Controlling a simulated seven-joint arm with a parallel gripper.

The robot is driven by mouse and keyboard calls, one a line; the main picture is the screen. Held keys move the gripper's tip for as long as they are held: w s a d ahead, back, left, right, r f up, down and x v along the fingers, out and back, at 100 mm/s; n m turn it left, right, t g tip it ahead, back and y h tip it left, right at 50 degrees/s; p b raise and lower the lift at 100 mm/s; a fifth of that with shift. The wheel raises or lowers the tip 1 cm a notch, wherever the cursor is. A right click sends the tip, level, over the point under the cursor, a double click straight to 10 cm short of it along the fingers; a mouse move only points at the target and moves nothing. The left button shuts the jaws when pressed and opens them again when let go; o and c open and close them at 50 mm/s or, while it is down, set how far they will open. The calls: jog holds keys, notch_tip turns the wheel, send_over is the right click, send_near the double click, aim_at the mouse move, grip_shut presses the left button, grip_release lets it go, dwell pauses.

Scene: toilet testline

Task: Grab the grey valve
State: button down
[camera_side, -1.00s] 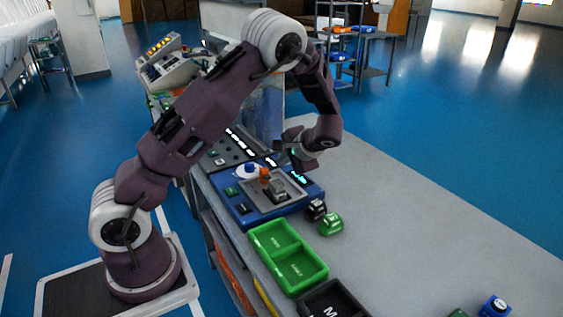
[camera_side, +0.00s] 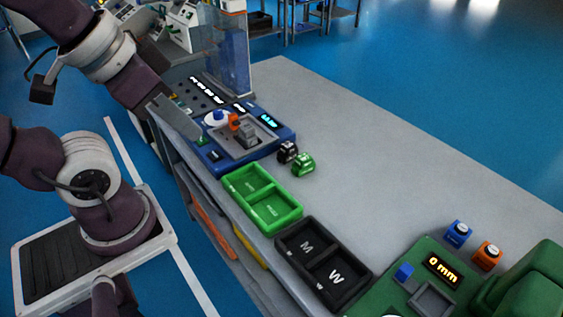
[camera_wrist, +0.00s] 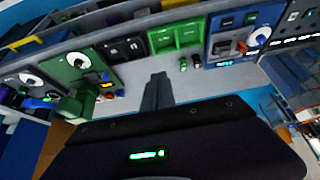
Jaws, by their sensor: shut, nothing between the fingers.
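A grey stepped block, which looks like the grey valve (camera_side: 250,130), sits in the grey recess of the blue test station (camera_side: 278,141), beside an orange part (camera_side: 234,122). In the wrist view the blue station (camera_wrist: 222,48) is at the upper right; the grey part there is too small to make out surely.
A black cube (camera_side: 288,151) and a green cube (camera_side: 303,163) stand right of the station. A green bin (camera_side: 262,197) and a black bin (camera_side: 323,262) line the front edge. A green station (camera_side: 420,290), a blue cube (camera_side: 457,232) and an orange cube (camera_side: 487,255) lie farther right. The table's middle is clear.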

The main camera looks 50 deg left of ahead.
jog(key=c, duration=2.2)
grip_release()
jog(key=c, duration=0.9)
grip_release()
jog(key=shift+w, duration=0.15)
